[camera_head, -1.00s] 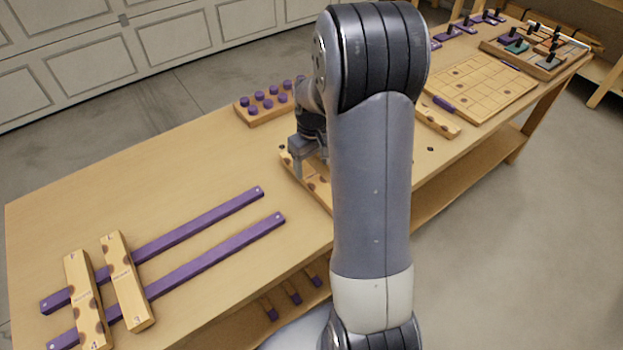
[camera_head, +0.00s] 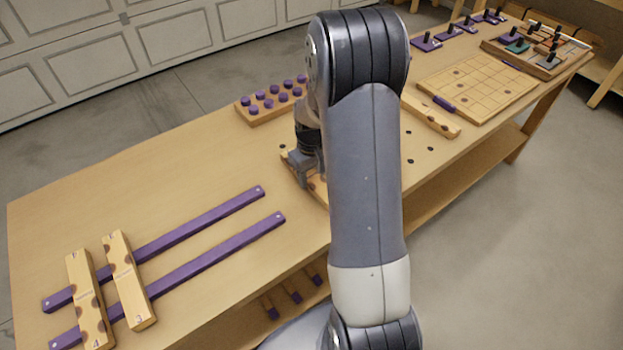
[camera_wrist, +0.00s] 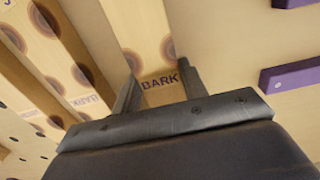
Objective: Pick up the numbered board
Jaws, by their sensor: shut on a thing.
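A pale wooden board with brown round marks and the word BARK (camera_wrist: 150,40) lies between the two fingers of my gripper (camera_wrist: 158,78) in the wrist view. The fingers are shut on its sides. In the head view my gripper (camera_head: 303,172) is low over the bench, and the board (camera_head: 319,187) is mostly hidden behind my arm. I cannot read a number on the held board. Two similar boards, one marked 4 (camera_head: 89,300) and one marked 3 (camera_head: 128,280), lie across two purple rails at the left.
Purple rails (camera_head: 215,258) lie left of my gripper. A block with purple pegs (camera_head: 262,110) stands behind it. Other spotted boards (camera_wrist: 45,50) lie close beside the held one. A gridded board (camera_head: 480,85) is farther right. The bench's back left is clear.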

